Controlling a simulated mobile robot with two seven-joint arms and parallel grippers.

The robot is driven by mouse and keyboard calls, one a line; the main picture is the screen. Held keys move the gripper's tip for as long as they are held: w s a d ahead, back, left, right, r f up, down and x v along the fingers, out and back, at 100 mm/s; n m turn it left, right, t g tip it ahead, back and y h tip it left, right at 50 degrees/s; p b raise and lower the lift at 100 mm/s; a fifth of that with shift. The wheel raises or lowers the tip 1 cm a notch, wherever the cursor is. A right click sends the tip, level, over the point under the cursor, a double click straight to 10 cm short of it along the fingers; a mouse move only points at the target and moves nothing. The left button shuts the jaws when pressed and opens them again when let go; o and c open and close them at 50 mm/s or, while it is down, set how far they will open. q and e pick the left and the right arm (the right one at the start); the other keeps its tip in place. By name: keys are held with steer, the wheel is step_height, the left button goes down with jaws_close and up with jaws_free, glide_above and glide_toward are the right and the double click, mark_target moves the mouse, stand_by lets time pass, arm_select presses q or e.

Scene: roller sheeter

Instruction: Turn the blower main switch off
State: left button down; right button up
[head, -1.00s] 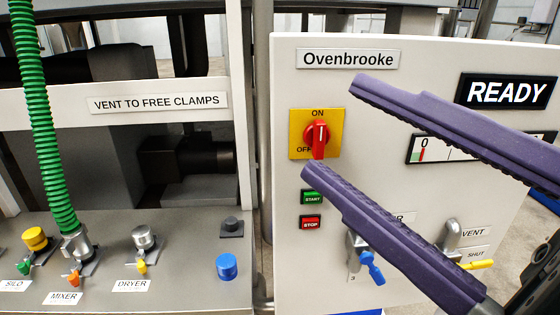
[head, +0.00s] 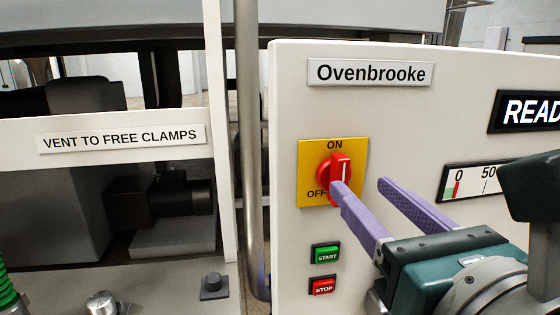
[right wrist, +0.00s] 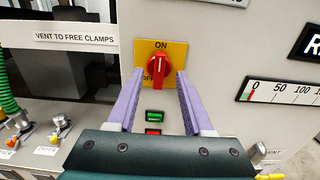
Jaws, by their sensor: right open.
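The blower main switch is a red rotary knob (head: 330,168) on a yellow plate (head: 309,150) marked ON at the top and OFF at lower left. Its white line is upright, toward ON. It also shows in the right wrist view (right wrist: 159,66). My right gripper (head: 360,184) is open in front of the panel, its purple fingers pointing at the switch. In the right wrist view the fingertips (right wrist: 160,73) flank the knob from left and right. In the head view one fingertip hides the knob's lower part. I cannot tell whether it touches. My left gripper is not in view.
Green START (head: 326,254) and red STOP (head: 322,286) buttons sit below the switch on the white panel (head: 290,100). A gauge (head: 480,180) and a READY display (head: 525,111) are to the right. A vertical pipe (head: 249,150) stands left of the panel.

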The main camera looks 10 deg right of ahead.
mark_target(344, 170)
steer(key=w, duration=0.5)
steer(key=shift+w+a, duration=0.1)
steer(key=shift+w, duration=0.05)
jaws_close()
stand_by(0.4)
